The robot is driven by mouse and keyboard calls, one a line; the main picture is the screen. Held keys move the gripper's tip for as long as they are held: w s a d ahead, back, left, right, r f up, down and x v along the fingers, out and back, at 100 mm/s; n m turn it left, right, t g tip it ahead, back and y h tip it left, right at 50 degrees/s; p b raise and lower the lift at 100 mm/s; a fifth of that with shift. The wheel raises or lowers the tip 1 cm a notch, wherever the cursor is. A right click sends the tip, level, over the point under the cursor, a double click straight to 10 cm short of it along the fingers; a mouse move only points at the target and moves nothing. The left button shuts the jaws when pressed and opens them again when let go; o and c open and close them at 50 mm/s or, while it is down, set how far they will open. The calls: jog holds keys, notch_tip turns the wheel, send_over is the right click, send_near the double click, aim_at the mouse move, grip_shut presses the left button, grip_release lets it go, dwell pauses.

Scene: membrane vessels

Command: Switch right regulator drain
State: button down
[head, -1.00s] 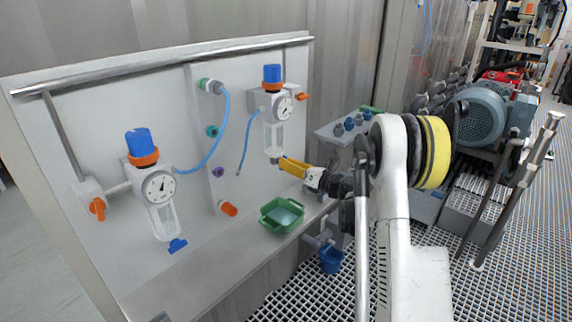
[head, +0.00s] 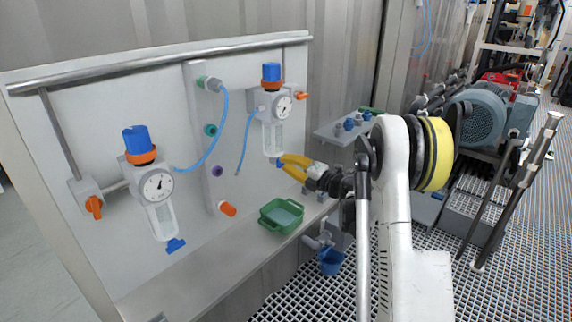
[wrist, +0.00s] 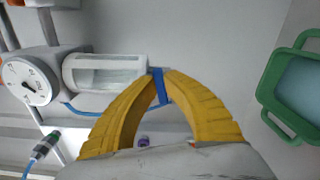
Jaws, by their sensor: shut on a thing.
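The right regulator (head: 273,138) hangs on the white panel, with a blue knob on top, a round gauge and a clear bowl. Its small blue drain (head: 278,164) is at the bottom of the bowl. My gripper (head: 284,163) is at this drain, its two yellow fingers closed on it from the right. In the wrist view the blue drain tab (wrist: 159,88) stands between the fingertips (wrist: 160,78), beside the end of the clear bowl (wrist: 104,73). The fingers partly cover the drain.
A green tray (head: 281,216) sits on the ledge below my gripper. The left regulator (head: 159,190) has its own blue drain (head: 175,245). A blue hose (head: 247,140) hangs just left of the right regulator. A grey shelf with fittings (head: 344,131) is behind my arm.

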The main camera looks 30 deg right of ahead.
jog(key=shift+m, duration=1.2)
jog(key=c, duration=1.5)
grip_release()
jog(key=v, duration=1.2)
